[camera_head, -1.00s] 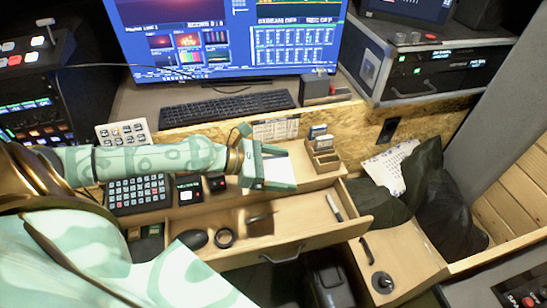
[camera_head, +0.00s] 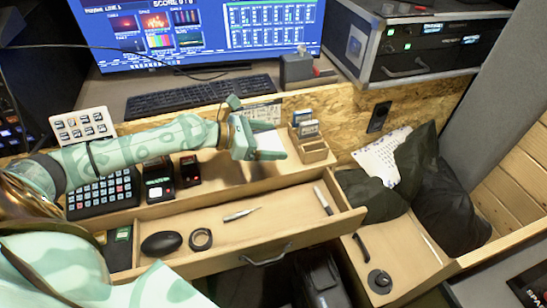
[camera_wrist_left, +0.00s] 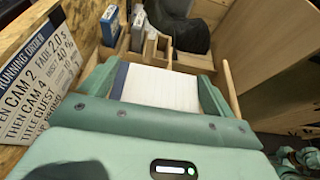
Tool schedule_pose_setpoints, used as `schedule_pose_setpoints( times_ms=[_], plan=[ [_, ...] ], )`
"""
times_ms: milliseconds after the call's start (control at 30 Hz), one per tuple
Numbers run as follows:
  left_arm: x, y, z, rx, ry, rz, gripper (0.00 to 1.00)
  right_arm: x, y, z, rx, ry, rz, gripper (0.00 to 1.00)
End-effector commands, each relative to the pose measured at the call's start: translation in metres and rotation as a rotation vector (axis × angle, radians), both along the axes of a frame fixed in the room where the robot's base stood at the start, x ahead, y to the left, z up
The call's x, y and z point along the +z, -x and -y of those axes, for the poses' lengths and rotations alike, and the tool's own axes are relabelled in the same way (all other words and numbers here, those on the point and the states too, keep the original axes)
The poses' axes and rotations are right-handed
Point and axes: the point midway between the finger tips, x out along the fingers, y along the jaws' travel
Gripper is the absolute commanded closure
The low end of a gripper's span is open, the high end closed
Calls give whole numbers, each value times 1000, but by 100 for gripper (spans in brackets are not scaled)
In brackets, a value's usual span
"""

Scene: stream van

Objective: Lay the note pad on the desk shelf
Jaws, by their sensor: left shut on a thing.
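My left gripper (camera_head: 258,142) is shut on the note pad (camera_head: 268,139), a white pad with a dark blue edge. In the left wrist view the pad (camera_wrist_left: 162,88) lies between the two green fingers. The gripper is over the desk shelf (camera_head: 222,172), the wooden ledge behind the open drawer, just left of a small wooden organizer. I cannot tell exactly how high the pad is above the shelf. My right gripper is not in view.
The wooden organizer (camera_head: 314,152) holds small cards or cases. A keypad (camera_head: 102,192) and two small black devices stand on the shelf's left. The open drawer (camera_head: 215,235) holds a pen (camera_head: 241,214), a tape roll and a mouse. A printed sheet (camera_wrist_left: 36,75) is on the back panel.

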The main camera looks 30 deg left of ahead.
Motion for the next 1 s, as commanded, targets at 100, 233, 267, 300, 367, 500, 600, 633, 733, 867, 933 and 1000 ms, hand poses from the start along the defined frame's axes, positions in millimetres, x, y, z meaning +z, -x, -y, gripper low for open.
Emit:
schedule_pose_setpoints(
  times_ms=[100,233,267,300,367,500,600,633,733,867,933,1000],
  plan=[
    [-32,-17,-7,2,3,-7,34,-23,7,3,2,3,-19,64],
    [-40,-26,-11,-2,1,-5,34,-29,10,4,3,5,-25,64],
    [-41,-27,-11,-2,0,-4,34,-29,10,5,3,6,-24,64],
    [-42,-28,-12,-1,1,-3,34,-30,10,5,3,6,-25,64],
    [-46,-31,-14,-1,1,-4,34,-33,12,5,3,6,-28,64],
    [-72,-35,-15,-2,2,-10,34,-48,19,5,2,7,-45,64],
    [-83,-35,-15,-2,1,-8,34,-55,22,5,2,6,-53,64],
    [-83,-35,-15,-1,1,-6,34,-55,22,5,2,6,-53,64],
    [-79,-35,-16,-1,0,-3,34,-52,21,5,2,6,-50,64],
    [-79,-35,-16,-1,0,-3,34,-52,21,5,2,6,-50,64],
    [-81,-35,-15,-1,-1,-3,34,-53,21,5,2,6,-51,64],
    [-82,-34,-15,-1,-1,-3,0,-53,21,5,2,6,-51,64]
  ],
)
